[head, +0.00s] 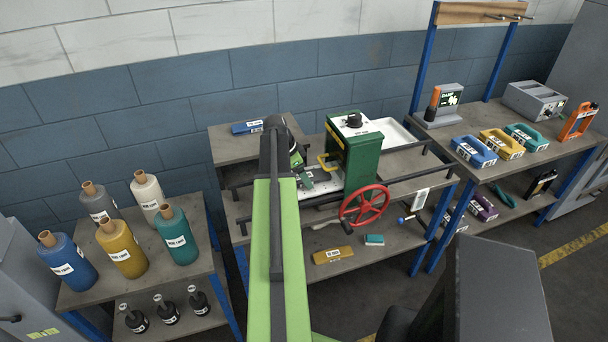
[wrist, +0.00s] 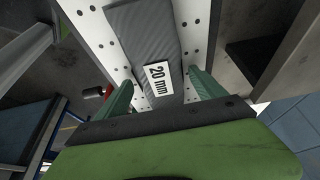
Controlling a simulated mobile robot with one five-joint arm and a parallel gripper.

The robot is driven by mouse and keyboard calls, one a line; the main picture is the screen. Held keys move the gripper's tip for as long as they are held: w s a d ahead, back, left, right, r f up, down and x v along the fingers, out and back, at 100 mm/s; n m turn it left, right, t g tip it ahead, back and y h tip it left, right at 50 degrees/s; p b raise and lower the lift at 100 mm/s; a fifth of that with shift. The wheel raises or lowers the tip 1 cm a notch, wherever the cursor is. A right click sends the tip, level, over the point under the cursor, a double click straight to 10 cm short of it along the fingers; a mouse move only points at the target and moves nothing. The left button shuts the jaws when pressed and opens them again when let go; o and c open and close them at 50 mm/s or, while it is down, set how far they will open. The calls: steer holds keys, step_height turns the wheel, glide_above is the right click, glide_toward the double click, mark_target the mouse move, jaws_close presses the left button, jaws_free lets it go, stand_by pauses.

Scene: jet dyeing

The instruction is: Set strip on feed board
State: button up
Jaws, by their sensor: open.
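A dark grey strip with a white "20 mm" label (wrist: 143,32) lies on the white perforated feed board (wrist: 196,32) in the wrist view. It lies at a slight angle to the board's edges. My gripper (wrist: 160,80) is open, with one green finger on each side of the strip's near end and gaps between. In the head view my gripper (head: 303,174) is over the feed board (head: 325,187), left of the green machine (head: 361,158). My arm hides part of the board there, and the strip is hard to make out.
A red handwheel (head: 364,206) is on the machine's front, and a white tray (head: 393,133) lies behind it. A blue block (head: 247,127) lies at the bench's back left. Dye bottles (head: 125,250) stand left; coloured blocks (head: 501,143) lie on the right table.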

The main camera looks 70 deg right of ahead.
steer(key=shift+r, duration=0.1)
steer(key=p+v, duration=1.1)
steer(key=v, duration=0.1)
